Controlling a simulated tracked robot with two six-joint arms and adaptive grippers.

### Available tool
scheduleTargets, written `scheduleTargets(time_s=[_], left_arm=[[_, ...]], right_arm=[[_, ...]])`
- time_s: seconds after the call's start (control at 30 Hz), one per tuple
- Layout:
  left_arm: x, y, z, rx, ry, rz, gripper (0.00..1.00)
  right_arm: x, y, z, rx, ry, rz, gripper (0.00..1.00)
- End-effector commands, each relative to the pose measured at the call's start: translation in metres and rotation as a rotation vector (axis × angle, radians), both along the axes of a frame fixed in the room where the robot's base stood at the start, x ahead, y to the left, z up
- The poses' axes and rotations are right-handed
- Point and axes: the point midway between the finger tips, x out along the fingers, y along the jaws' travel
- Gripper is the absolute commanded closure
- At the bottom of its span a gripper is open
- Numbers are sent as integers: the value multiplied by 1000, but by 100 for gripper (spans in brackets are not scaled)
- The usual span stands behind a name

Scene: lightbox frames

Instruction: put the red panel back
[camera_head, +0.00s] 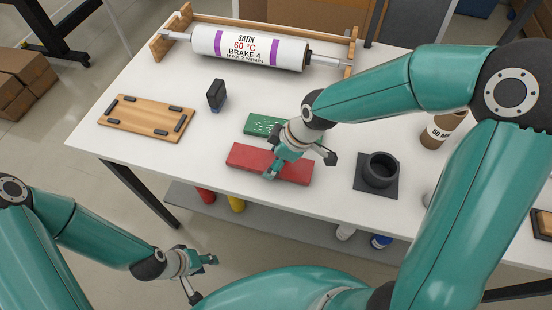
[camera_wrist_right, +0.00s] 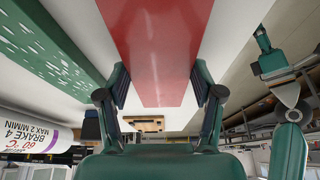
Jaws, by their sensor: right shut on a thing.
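The red panel (camera_head: 240,157) is a flat red slab near the front edge of the white table. My right gripper (camera_head: 298,165) reaches down over its middle and hides part of it. In the right wrist view the red panel (camera_wrist_right: 160,45) runs between the two fingers of that gripper (camera_wrist_right: 160,90), which are shut on its long sides. I cannot tell whether the panel touches the table. A wooden board (camera_head: 146,118) with black corner pieces and a bare middle lies at the table's left. My left gripper (camera_head: 203,278) is open and empty, in front of the table.
A green panel (camera_head: 256,124) with white specks lies just behind the red one. A small black block (camera_head: 216,95) stands between board and panels. A labelled roller (camera_head: 250,47) spans the back. A black cup (camera_head: 381,168) and a brown jar (camera_head: 440,130) stand at right.

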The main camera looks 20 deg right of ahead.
Motion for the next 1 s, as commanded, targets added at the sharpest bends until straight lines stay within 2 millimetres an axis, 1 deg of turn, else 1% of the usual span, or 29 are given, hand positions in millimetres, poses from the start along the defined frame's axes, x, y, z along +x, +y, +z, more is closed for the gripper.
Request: scheduleTargets(time_s=[0.03,0.1,0.4,0.43,0.5,0.57,0.87,1.0], left_arm=[[0,0,0,0,0,0,60],[0,0,0,0,0,0,60],[0,0,-3,0,0,0,60],[0,0,-1,0,0,0,60],[0,0,-1,0,0,0,60],[0,0,-1,0,0,0,60],[0,0,-1,0,0,0,60],[0,0,0,0,0,0,60]], right_arm=[[0,0,-5,0,0,-1,77],[0,0,-8,0,-1,0,77],[0,0,-10,1,-3,-1,77],[0,0,-9,0,-1,0,29],[0,0,-9,0,-1,0,17],[0,0,-9,0,-1,0,9],[0,0,-8,0,-2,1,9],[0,-1,-3,-1,-4,-1,9]])
